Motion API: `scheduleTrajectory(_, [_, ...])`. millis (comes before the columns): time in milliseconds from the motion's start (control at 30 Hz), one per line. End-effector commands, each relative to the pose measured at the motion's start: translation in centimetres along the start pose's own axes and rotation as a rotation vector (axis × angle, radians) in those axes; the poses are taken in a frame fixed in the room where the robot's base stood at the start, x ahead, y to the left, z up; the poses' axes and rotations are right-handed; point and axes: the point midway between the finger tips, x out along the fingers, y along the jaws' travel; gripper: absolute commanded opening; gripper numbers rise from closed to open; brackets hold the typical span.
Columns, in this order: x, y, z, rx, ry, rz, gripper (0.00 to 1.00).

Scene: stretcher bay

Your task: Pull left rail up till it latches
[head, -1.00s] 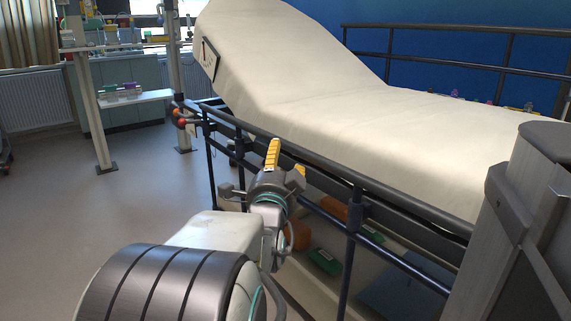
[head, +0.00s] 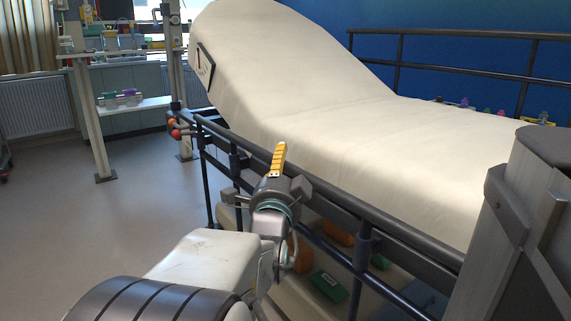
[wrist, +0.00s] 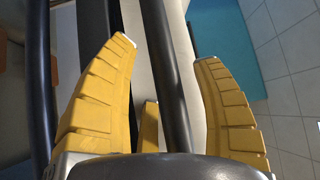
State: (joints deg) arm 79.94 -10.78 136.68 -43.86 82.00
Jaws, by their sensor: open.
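The left rail (head: 345,203) is a dark metal frame along the near side of the stretcher, with its top bar at about the height of the mattress edge. My gripper (head: 279,158), with yellow ribbed fingers, is at this top bar in the head view, partly covering it. In the wrist view, a dark bar (wrist: 163,60) runs between the open fingers of my gripper (wrist: 165,50), with a gap on either side. A third, shorter finger shows behind. The head view does not show whether any finger touches the bar.
The white mattress (head: 340,120) has a raised backrest. The far rail (head: 460,66) stands above the mattress. Red-orange knobs (head: 174,128) sit at the rail's far end. Green (head: 328,286) and orange items lie under the stretcher. Open floor (head: 100,225) lies to the left.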

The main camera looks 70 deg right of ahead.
Motion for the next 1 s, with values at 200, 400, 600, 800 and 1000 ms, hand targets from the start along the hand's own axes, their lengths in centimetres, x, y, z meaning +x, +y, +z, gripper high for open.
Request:
scheduleTrajectory(200, [-0.06, -0.03, -0.05, 0.0, 0.001, 0.0, 0.6])
scheduleTrajectory(400, [-0.06, -0.03, -0.04, 0.0, 0.001, 0.0, 0.53])
scheduleTrajectory(600, [-0.05, -0.02, -0.04, 0.0, 0.001, 0.0, 0.35])
scheduleTrajectory(800, [-0.05, -0.01, -0.03, 0.0, 0.001, 0.001, 0.17])
scheduleTrajectory(1000, [-0.05, 0.03, -0.03, 0.0, 0.001, 0.002, 0.0])
